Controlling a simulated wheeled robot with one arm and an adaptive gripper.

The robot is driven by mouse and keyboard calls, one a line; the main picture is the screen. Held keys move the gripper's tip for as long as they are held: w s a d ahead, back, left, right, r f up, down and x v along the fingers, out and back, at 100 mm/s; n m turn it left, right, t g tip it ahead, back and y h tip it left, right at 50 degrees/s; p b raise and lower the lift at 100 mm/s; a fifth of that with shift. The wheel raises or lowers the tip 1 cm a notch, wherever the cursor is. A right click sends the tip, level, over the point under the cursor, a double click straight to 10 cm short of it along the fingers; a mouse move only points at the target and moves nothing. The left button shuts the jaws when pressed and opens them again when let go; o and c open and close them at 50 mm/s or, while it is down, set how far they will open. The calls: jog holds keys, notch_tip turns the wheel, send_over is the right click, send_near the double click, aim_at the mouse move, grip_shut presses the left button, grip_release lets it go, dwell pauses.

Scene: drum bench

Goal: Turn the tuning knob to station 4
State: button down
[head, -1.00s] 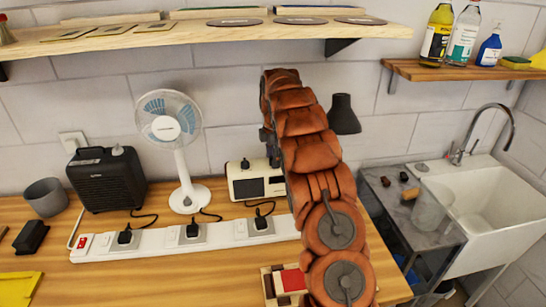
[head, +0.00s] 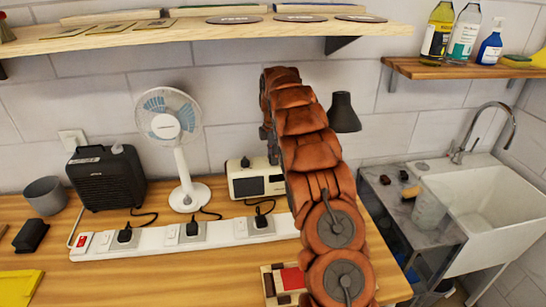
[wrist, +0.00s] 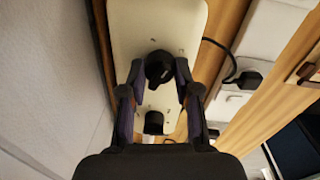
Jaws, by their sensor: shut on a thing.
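The cream radio (head: 242,187) stands on the bench near the wall, partly hidden by my arm. In the wrist view its cream top (wrist: 190,20) lies under my gripper. My gripper (wrist: 160,69) is shut on a dark round tuning knob (wrist: 158,66) on that top, one finger on each side. Small marks show around the knob, too small to read. A second dark knob (wrist: 153,122) is lower down, nearer my palm and apart from the fingertips. One dark knob (head: 245,162) shows in the head view; my arm hides the gripped one.
A white power strip (head: 150,243) with plugs and cables runs in front of the radio. A white fan (head: 184,195) stands left of it, and a black heater-like box (head: 105,180) further left. The wall is close behind the radio. A shelf (head: 210,38) hangs above.

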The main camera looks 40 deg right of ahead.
jog(key=shift+f, duration=0.1)
jog(key=m+b, duration=0.3)
jog(key=shift+w+f, duration=0.1)
jog(key=shift+f, duration=0.05)
jog(key=m+b, duration=0.3)
jog(key=m, duration=0.2)
jog(key=shift+m, duration=0.3)
jog(key=m, duration=0.4)
jog(key=shift+r+g+b, duration=0.2)
jog(key=shift+g+b, duration=0.1)
jog(key=shift+b, duration=0.05)
jog(key=m, duration=0.5)
jog(key=shift+d, duration=0.1)
jog(key=shift+m, duration=0.4)
jog(key=c, duration=0.8)
grip_release()
